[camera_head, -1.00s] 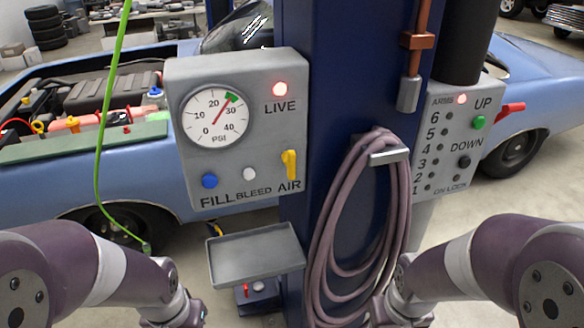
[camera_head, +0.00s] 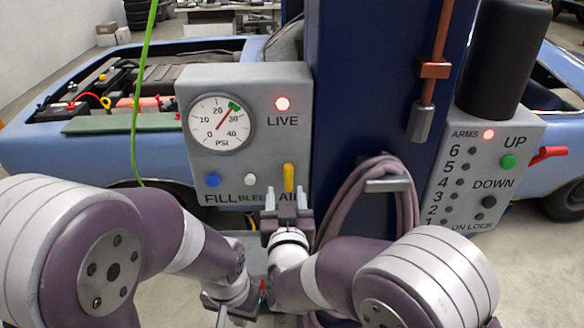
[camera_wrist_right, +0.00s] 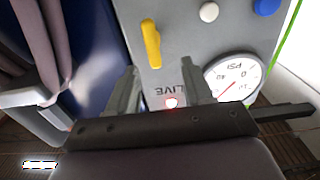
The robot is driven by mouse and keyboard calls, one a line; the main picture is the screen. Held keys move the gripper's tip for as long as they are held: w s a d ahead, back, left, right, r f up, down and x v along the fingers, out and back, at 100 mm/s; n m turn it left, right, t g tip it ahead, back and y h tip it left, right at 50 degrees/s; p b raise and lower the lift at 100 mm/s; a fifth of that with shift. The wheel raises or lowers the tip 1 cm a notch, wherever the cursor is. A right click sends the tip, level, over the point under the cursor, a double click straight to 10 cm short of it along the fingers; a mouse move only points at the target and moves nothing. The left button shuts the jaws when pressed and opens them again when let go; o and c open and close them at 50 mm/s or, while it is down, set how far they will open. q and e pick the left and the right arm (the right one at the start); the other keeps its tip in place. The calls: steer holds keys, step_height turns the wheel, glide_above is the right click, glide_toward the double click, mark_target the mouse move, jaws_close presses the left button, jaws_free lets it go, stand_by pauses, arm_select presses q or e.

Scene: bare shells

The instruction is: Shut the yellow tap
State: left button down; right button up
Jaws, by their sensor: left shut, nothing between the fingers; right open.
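The yellow tap (camera_head: 288,177) is on the front of the grey panel, above the AIR label, its handle upright. It also shows in the right wrist view (camera_wrist_right: 150,43), beyond the fingertips. My right gripper (camera_head: 288,192) is open and empty, just below the tap, with fingertips to either side of it. In the wrist view my right gripper (camera_wrist_right: 162,82) has an empty gap, and the tap lies off toward the left finger's side. My left gripper (camera_head: 223,312) is low at the bottom edge, shut and empty, partly cut off.
The panel (camera_head: 260,135) carries a gauge (camera_head: 221,122), a red LIVE lamp (camera_head: 282,104), a blue button (camera_head: 212,180) and a white button (camera_head: 250,179). A coiled hose (camera_head: 345,205) hangs right of the tap on the blue post (camera_head: 365,100). A second panel (camera_head: 475,190) stands further right.

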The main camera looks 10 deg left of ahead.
mark_target(288, 177)
steer(key=p+x, duration=0.1)
steer(key=x, duration=0.2)
steer(key=d+p+x, duration=0.1)
steer(key=x, duration=0.2)
steer(key=shift+w+d+r, duration=0.15)
steer(key=shift+w, duration=0.55)
steer(key=shift+w+a+p, duration=0.25)
steer(key=shift+a+p, duration=0.05)
steer(key=shift+a, duration=0.2)
arm_select(q)
steer(key=r, duration=0.3)
steer(key=shift+w+d+r, duration=0.15)
steer(key=shift+d+r, duration=0.1)
steer(key=shift+r, duration=0.05)
arm_select(e)
steer(key=shift+w+d, duration=0.1)
steer(key=shift+d, duration=0.05)
steer(key=c, duration=0.7)
arm_select(q)
steer(key=shift+d, duration=0.1)
arm_select(e)
jaws_close()
